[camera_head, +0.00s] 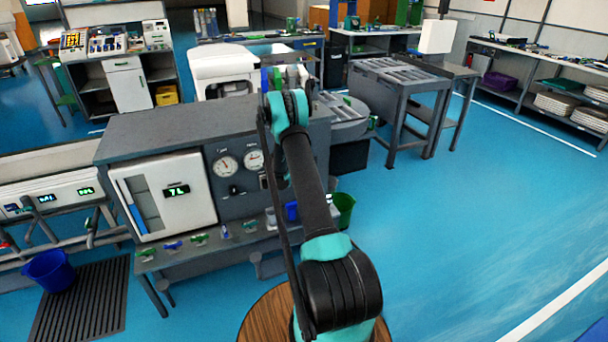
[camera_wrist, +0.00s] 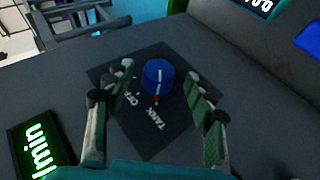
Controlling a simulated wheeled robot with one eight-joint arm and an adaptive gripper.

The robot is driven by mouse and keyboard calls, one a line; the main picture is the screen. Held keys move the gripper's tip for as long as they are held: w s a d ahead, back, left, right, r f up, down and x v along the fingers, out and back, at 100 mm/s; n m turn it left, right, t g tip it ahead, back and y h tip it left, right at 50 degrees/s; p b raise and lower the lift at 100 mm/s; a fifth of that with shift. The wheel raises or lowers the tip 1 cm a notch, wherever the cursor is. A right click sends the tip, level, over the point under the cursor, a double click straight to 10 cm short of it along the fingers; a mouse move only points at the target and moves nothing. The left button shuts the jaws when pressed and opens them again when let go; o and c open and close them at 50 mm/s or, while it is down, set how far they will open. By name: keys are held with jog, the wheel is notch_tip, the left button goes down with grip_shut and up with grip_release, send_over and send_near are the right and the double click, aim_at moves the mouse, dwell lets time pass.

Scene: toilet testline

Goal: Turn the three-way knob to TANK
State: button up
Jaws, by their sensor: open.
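The three-way knob (camera_wrist: 157,76) is a round blue knob on a dark square plate (camera_wrist: 180,127) in the wrist view. A white line runs across it, with a small orange-red mark at its lower edge. The white word TANK (camera_wrist: 155,119) is printed below the knob, and the mark points down roughly toward it. Another white label lies to the lower left, partly unreadable. My gripper (camera_wrist: 160,71) is open, with one finger left and one right of the knob, apart from it. In the head view my arm hides the knob and I cannot make out the fingers.
In the head view, the grey test bench (camera_head: 150,125) carries a white panel (camera_head: 165,195) and round gauges (camera_head: 225,166). Open blue floor lies to the right.

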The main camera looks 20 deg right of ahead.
jog(key=v, duration=1)
jog(key=shift+a+r, duration=0.2)
jog(key=shift+a, duration=0.05)
jog(key=shift+s+r, duration=0.1)
jog(key=shift+s, duration=0.05)
